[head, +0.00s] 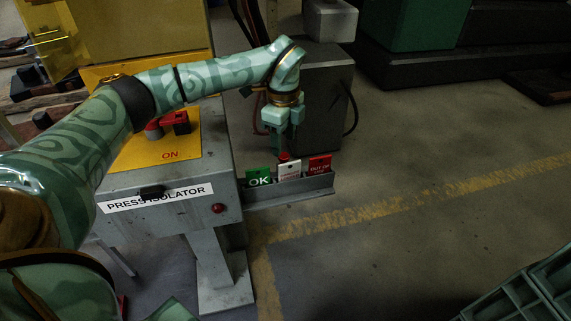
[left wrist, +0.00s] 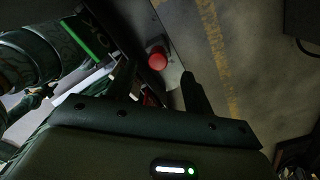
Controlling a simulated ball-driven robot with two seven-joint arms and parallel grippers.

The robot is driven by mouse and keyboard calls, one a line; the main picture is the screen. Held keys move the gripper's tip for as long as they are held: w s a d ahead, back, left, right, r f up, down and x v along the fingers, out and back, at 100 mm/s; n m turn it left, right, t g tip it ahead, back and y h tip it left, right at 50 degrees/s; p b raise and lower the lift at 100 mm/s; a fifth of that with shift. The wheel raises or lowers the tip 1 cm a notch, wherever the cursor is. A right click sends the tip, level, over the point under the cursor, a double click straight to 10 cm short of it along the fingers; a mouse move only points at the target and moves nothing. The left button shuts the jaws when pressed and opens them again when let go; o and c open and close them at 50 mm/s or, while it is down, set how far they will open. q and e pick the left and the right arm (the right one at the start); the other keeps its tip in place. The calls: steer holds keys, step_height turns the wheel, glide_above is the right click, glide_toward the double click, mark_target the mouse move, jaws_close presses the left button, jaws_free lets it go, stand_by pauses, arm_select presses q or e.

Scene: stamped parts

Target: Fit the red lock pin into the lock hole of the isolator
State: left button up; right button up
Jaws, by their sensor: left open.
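The red lock pin (head: 284,156) stands in the narrow grey tray on the isolator's right side. Only its red head shows, and it also appears in the left wrist view (left wrist: 157,60). My left gripper (head: 284,144) points down just above it, open, with nothing held. In the left wrist view the pin head lies ahead, between the lines of the two fingers (left wrist: 160,85). The press isolator (head: 170,208) is a grey box with a yellow plate (head: 135,156) and a red handle (head: 180,122) near ON. I cannot make out the lock hole. My right gripper is not in view.
The tray (head: 300,191) also holds a green OK card (head: 258,175), a white card (head: 289,171) and a red card (head: 319,167). A grey cabinet (head: 325,110) stands behind. Green crates (head: 535,293) are at lower right.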

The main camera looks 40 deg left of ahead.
mark_target(284, 155)
arm_select(q)
steer(key=shift+f, duration=0.55)
step_height(284, 155, down, 5)
steer(key=shift+s+d+r+b, duration=0.1)
steer(key=shift+b, duration=1.1)
steer(key=shift+r, duration=0.1)
steer(key=shift+c, duration=1.2)
steer(key=c, duration=0.8)
